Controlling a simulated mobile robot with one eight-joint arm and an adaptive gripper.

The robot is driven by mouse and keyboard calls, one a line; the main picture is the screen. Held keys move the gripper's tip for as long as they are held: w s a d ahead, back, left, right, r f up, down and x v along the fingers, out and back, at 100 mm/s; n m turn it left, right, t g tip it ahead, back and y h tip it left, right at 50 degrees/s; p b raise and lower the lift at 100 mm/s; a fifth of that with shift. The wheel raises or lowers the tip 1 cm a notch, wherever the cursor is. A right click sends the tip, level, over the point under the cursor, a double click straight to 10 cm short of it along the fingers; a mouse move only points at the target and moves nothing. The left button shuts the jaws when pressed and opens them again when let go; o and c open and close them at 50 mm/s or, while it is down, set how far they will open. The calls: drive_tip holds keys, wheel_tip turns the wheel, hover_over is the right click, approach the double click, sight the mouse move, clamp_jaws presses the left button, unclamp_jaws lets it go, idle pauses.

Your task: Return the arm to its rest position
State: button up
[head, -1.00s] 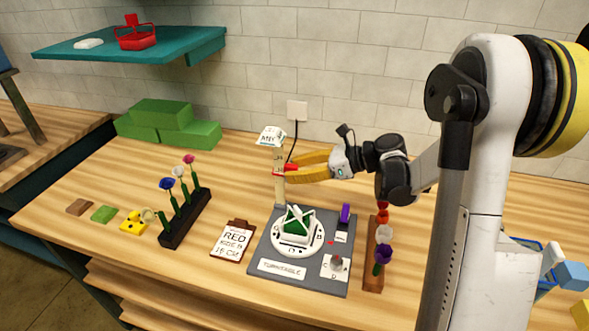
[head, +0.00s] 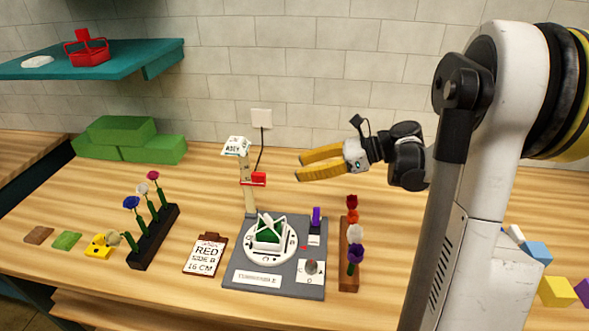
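My gripper (head: 299,166) has yellow fingers and is open and empty. It points left, raised above the table behind the turntable station, to the right of the post. My arm reaches in from the right side of the head view, and part of it hides the table's right side. The grey turntable base (head: 230,277) carries a white round turntable (head: 250,252) with a green and white piece on it. A wooden post (head: 250,201) with a red slider (head: 254,179) and a white sign stands at its back left.
A dark flower rack (head: 150,247) stands left and a wooden rack (head: 349,281) with flowers stands right. Green foam blocks (head: 130,140) sit at the back left. A teal shelf (head: 110,68) holds a red basket (head: 86,50). Coloured cubes (head: 558,291) lie at the right.

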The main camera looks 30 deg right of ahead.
idle(0.4)
drive_tip(key=s+a+n+g+h, duration=0.2)
drive_tip(key=s+a+n+h, duration=0.3)
drive_tip(key=s+a+n, duration=0.45)
drive_tip(key=s+a+f+n+t+h, duration=0.1)
drive_tip(key=s+n+h, duration=0.5)
drive_tip(key=n, duration=0.9)
drive_tip(key=s+a, duration=0.1)
drive_tip(key=s, duration=0.2)
drive_tip(key=shift+t, duration=0.4)
drive_tip(key=shift+f, duration=0.1)
